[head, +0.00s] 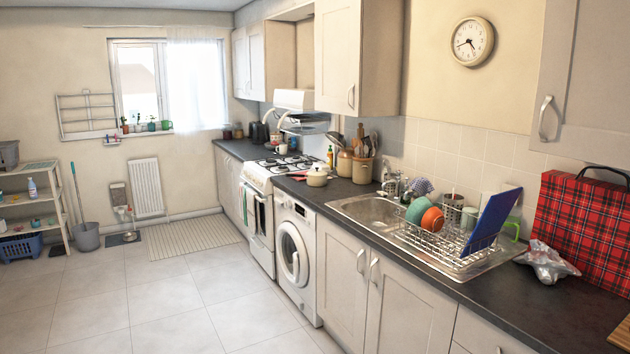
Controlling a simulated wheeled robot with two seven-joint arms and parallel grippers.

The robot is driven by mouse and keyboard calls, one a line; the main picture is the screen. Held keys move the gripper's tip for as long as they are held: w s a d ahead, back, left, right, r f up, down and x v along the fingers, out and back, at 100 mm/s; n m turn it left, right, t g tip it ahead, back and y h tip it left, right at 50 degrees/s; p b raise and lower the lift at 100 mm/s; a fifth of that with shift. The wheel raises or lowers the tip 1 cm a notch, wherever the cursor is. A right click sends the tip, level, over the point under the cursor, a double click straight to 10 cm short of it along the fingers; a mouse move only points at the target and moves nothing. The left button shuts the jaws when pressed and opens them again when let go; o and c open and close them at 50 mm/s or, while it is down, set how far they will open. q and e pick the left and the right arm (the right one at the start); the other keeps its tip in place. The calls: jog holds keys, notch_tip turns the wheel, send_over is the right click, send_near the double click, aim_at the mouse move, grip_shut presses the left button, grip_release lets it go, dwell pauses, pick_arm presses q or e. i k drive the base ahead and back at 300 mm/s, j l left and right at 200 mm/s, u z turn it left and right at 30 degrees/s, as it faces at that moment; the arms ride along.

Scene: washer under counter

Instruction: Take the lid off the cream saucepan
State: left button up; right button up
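The cream saucepan (317,180) stands upright on the dark counter above the washing machine, just right of the stove. Its lid (317,168) appears to sit on top, with a small dark knob. A dark handle seems to point left from the pan toward the stove. The pan is small in the head view, so the lid's fit is hard to tell. Neither of my grippers shows in the head view.
A washing machine (296,257) sits under the counter (338,190). Behind the pan stand a utensil crock (362,170) and a jar (344,163). The stove (277,168) is left, the sink (365,208) right. The tiled floor (180,300) in front is clear.

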aim_at(312, 181)
jog(key=i+u, duration=0.4)
jog(key=i, duration=0.15)
jog(key=i+j+u, duration=0.3)
jog(key=i, duration=1.1)
jog(key=i+j+u, duration=0.15)
jog(key=i+u, duration=0.15)
jog(key=i, duration=1.15)
jog(key=i+z, duration=0.2)
jog(key=i, duration=0.4)
jog(key=i+z, duration=0.2)
jog(key=i, duration=0.35)
jog(key=i+j+z, duration=0.2)
jog(key=i, duration=0.4)
jog(key=l, duration=0.1)
